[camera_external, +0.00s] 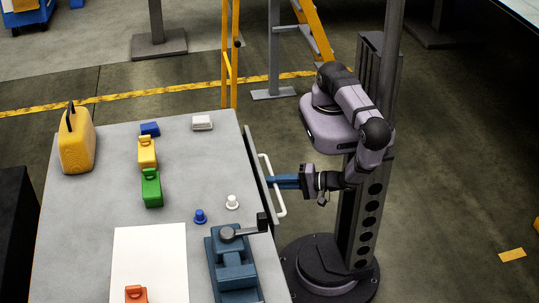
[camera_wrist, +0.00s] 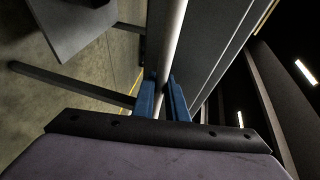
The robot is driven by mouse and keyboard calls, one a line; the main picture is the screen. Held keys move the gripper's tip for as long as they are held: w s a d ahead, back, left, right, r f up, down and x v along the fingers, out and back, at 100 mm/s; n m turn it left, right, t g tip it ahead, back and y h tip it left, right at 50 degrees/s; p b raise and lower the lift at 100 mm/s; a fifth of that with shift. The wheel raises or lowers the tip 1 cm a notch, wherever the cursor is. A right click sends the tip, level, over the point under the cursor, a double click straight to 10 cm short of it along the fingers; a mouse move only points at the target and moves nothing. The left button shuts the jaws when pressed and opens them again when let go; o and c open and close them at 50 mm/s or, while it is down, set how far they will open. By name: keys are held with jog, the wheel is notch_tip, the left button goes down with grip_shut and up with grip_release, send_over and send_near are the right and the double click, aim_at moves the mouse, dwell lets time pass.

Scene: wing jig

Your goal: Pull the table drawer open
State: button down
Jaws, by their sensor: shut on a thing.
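The table (camera_external: 85,215) has a grey top. Its drawer (camera_external: 257,170) shows as a dark front panel along the table's right side. The white bar handle (camera_external: 279,196) stands out from that panel, and it also crosses the wrist view as a pale rod (camera_wrist: 173,45). My gripper (camera_external: 274,182) reaches the handle from the right. In the wrist view its blue fingers (camera_wrist: 163,98) sit on both sides of the rod, shut on it. How far the drawer is out is hard to tell.
On the table stand a yellow jug (camera_external: 76,142), yellow (camera_external: 147,153) and green (camera_external: 151,188) blocks, a blue peg (camera_external: 200,216), a white peg (camera_external: 232,202) and a blue vise (camera_external: 233,270). A yellow ladder (camera_external: 230,60) stands behind. Floor right of the table is partly clear.

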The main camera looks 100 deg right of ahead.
jog(key=shift+s, duration=1.85)
jog(key=c, duration=2)
grip_release()
jog(key=shift+c, duration=0.2)
jog(key=shift+r, duration=0.15)
